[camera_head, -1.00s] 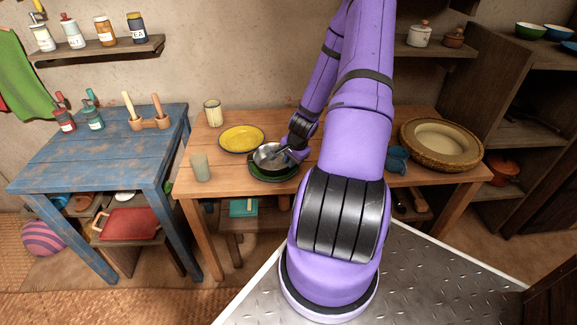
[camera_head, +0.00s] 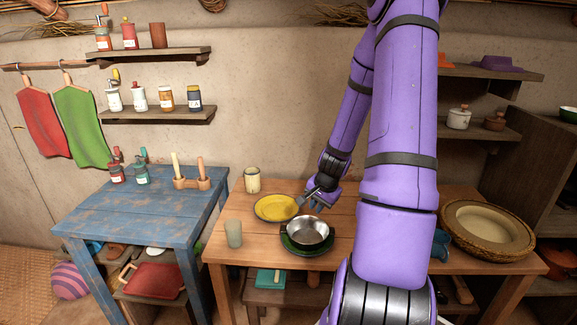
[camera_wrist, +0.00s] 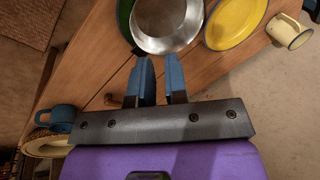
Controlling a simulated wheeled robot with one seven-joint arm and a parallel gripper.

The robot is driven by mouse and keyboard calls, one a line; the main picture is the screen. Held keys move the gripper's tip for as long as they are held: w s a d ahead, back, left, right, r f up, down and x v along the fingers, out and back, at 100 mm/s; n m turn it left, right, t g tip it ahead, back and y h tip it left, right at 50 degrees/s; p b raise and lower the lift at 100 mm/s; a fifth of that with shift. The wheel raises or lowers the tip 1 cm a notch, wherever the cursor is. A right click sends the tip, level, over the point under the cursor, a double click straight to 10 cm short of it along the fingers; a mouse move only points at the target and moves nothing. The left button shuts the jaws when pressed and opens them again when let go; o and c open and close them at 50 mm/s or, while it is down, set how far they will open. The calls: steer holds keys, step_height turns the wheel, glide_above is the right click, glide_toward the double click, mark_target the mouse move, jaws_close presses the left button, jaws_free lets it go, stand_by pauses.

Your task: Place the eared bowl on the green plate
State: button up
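The eared bowl (camera_head: 307,232), a steel bowl with small dark ears, sits upright on the green plate (camera_head: 303,250) on the wooden table. The green plate's rim shows around and below it. In the wrist view the bowl (camera_wrist: 166,24) lies just past my fingertips, with a sliver of the green plate (camera_wrist: 124,18) beside it. My gripper (camera_head: 312,201) is behind and above the bowl in the head view, apart from it. In the wrist view my gripper (camera_wrist: 160,68) has its two blue fingers spread with nothing between them.
A yellow plate (camera_head: 277,207) lies left of the bowl, with a cream mug (camera_head: 252,180) behind it and a glass (camera_head: 234,234) at the front left. A blue mug (camera_head: 441,244) and a wide woven basket (camera_head: 488,232) are at the right.

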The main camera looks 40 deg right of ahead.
steer(key=a+r+n, duration=0.9)
steer(key=a+r, duration=1)
steer(key=r, duration=0.2)
steer(key=s+a+r+n+t, duration=0.1)
steer(key=s+a+r+n, duration=0.6)
steer(key=s+a+r, duration=0.3)
steer(key=s+r, duration=0.1)
steer(key=s, duration=0.3)
steer(key=shift+s+a+r+t, duration=0.15)
steer(key=shift+a+r+t, duration=0.15)
steer(key=shift+a+t, duration=0.1)
